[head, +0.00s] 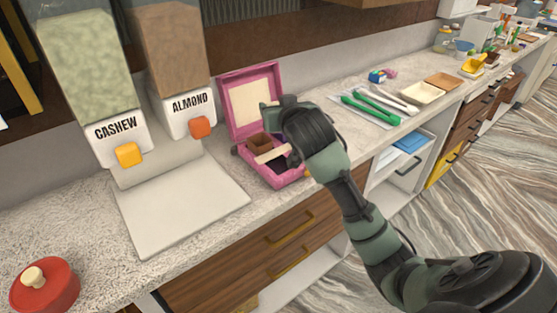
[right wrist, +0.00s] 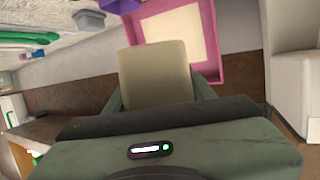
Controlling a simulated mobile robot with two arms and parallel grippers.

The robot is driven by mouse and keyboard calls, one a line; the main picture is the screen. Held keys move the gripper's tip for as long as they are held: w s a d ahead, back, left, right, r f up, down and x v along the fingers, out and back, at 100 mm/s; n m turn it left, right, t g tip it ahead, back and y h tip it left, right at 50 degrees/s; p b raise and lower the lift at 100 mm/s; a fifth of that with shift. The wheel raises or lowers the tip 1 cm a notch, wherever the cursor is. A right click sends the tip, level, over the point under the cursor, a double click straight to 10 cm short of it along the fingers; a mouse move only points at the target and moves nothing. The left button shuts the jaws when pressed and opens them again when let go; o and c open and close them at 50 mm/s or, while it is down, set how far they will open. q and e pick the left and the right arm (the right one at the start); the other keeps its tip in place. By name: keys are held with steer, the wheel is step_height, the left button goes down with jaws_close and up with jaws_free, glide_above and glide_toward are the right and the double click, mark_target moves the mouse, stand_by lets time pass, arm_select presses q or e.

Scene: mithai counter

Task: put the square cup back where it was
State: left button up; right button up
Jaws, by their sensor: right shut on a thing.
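The square cup (head: 260,142) is a small brown, open-topped cup in the head view. A pale cream bar (head: 272,154), which looks like its handle, runs right from it. The cup shows over the left side of an open pink box (head: 275,179); I cannot tell whether it touches the box. My right gripper (head: 282,135) is above the box, shut on the cream part. In the right wrist view this cream part (right wrist: 157,72) fills the space between the fingers and the brown cup does not show. My left gripper is not in view.
The cashew (head: 116,128) and almond (head: 190,104) dispensers stand left of the box, behind a pale board (head: 180,205). A red lidded pot (head: 45,288) is at the front left. Green tongs (head: 370,109) and a cream tray (head: 423,93) lie to the right.

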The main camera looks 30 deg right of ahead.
step_height(320, 180, down, 15)
steer(key=shift+f, duration=0.1)
stand_by(0.3)
